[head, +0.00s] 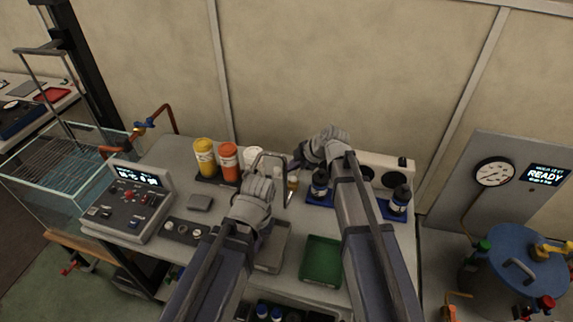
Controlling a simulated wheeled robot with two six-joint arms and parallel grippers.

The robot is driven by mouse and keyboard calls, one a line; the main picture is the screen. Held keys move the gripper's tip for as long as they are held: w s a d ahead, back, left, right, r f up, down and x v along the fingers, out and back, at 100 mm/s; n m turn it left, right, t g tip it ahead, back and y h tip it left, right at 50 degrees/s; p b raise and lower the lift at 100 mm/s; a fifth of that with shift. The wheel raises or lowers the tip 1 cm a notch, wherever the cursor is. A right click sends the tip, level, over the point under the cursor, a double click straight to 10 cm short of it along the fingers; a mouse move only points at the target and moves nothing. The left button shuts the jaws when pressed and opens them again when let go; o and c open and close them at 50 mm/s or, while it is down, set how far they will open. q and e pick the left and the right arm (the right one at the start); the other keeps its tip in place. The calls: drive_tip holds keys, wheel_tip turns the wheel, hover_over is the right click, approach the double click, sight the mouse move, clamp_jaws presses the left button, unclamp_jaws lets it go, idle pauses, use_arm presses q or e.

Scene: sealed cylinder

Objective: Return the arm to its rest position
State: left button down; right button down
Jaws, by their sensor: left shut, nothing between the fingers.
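My left arm comes in from the lower left, and its gripper (264,178) is shut and empty over the middle of the bench, in front of a grey bracket-like frame. My right arm comes in from the lower right, and its gripper (299,163) is over the back of the bench, close to the left one. Its fingers are too small and hidden to tell whether they are open. A yellow bottle (205,157) and an orange bottle (229,162) stand upright left of the grippers. A small amber vial (293,184) stands between the two grippers.
A control box (130,201) with a lit screen stands at the bench's left. A green tray (321,261) and a grey tray (271,248) lie in front. Dark bottles (400,199) stand at the right. A blue tank (512,262) and a "READY" gauge panel (516,177) are farther right.

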drive_tip(key=s+d+f+m+g+h, duration=0.25)
drive_tip(key=s+d+m, duration=0.35)
drive_tip(key=s+m, duration=0.4)
drive_tip(key=s+d+f+m+g+h, duration=0.15)
drive_tip(key=s+d+m+h, duration=0.35)
drive_tip(key=s+m, duration=0.5)
drive_tip(key=s+a+n, duration=0.4)
drive_tip(key=s+a, duration=0.1)
drive_tip(key=a, duration=0.5)
drive_tip(key=shift+f+g, duration=0.2)
drive_tip(key=shift+g, duration=0.1)
drive_tip(key=shift+a, duration=0.2)
